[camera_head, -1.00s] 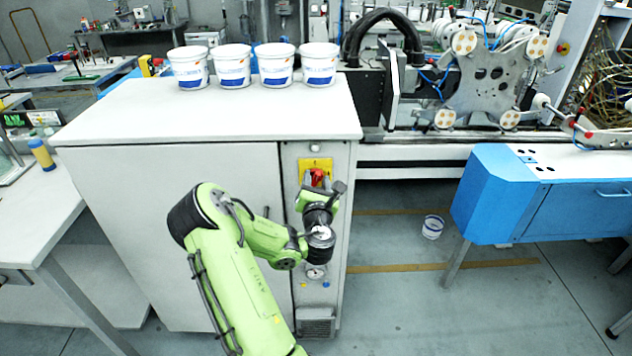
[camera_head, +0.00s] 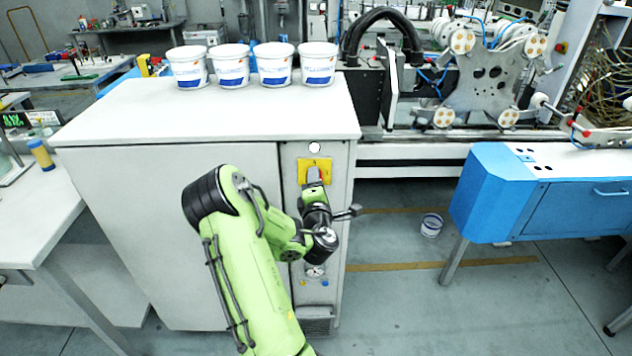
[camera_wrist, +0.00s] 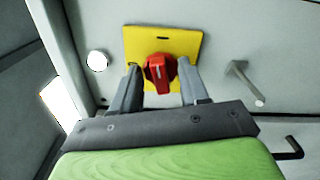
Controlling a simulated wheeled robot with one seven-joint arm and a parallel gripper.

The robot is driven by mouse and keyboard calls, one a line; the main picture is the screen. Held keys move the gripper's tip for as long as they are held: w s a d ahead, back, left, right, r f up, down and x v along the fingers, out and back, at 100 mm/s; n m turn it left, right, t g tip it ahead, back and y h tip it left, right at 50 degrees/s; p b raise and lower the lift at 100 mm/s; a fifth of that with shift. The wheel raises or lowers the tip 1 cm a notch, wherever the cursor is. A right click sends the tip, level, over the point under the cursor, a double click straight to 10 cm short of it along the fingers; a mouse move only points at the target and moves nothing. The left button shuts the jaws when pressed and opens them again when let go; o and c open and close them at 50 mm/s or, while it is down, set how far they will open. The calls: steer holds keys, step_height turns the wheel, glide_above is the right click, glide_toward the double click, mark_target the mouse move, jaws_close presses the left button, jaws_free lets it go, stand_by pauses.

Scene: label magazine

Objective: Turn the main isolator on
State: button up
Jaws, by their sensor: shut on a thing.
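The main isolator is a red rotary knob (camera_wrist: 160,72) on a yellow square plate (camera_wrist: 190,46) on the cabinet's narrow front panel. In the head view the yellow plate (camera_head: 304,166) shows, and my gripper (camera_head: 314,176) covers most of the knob. In the wrist view my gripper (camera_wrist: 161,84) has one finger on each side of the knob and is shut on it. A white mark runs along the knob's face. Exact finger contact is hard to see.
A round white lamp (camera_head: 314,148) sits above the plate. It also shows in the wrist view (camera_wrist: 97,61). A metal handle (camera_wrist: 242,82) projects beside the plate. Several white buckets (camera_head: 231,66) stand on the cabinet top (camera_head: 200,115). A blue unit (camera_head: 500,195) stands to the right.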

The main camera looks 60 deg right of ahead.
steer(key=shift+f+m, duration=0.1)
steer(key=shift+m, duration=1.4)
steer(key=o, duration=1)
